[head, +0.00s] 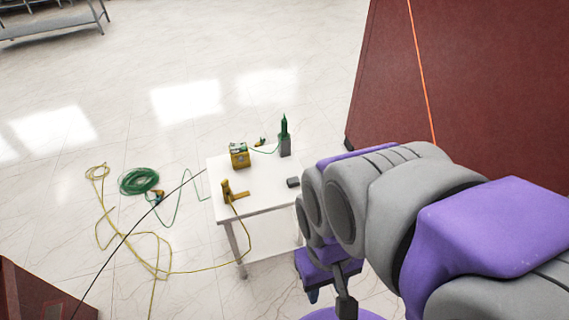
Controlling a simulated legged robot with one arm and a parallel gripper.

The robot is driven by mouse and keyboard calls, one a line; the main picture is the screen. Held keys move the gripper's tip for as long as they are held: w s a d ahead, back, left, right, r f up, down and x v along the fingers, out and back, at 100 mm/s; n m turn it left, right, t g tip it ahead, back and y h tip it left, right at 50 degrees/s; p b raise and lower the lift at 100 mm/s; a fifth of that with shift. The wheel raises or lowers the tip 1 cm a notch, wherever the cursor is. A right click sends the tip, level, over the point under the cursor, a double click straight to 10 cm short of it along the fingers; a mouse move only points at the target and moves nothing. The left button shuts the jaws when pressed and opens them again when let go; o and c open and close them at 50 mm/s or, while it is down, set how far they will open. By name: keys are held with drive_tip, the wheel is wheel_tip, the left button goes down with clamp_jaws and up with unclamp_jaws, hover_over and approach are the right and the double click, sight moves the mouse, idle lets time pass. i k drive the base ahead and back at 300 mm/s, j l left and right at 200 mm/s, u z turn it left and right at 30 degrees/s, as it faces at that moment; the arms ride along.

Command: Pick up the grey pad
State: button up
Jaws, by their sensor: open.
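The small dark grey pad (293,182) lies on the right part of the white table (262,196), close to its right edge. My gripper (330,293) shows at the bottom, right of centre, below my grey and purple arm links. It is open, with nothing visible between its fingers. It appears lower and to the right of the pad in the head view, apart from it. My arm hides part of the table's right side.
On the table stand a yellow device (239,156), a yellow tool (231,193) and a grey block with a green pointed top (285,140). A green cable coil (139,181) and loose yellow cable (155,262) lie on the floor. A dark red wall (490,90) rises at right.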

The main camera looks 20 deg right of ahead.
sight(294, 181)
drive_tip(key=z, duration=2.35)
drive_tip(key=u, duration=2)
drive_tip(key=i+j+u, duration=0.15)
drive_tip(key=i, duration=0.2)
drive_tip(key=i+u, duration=0.15)
drive_tip(key=i, duration=0.15)
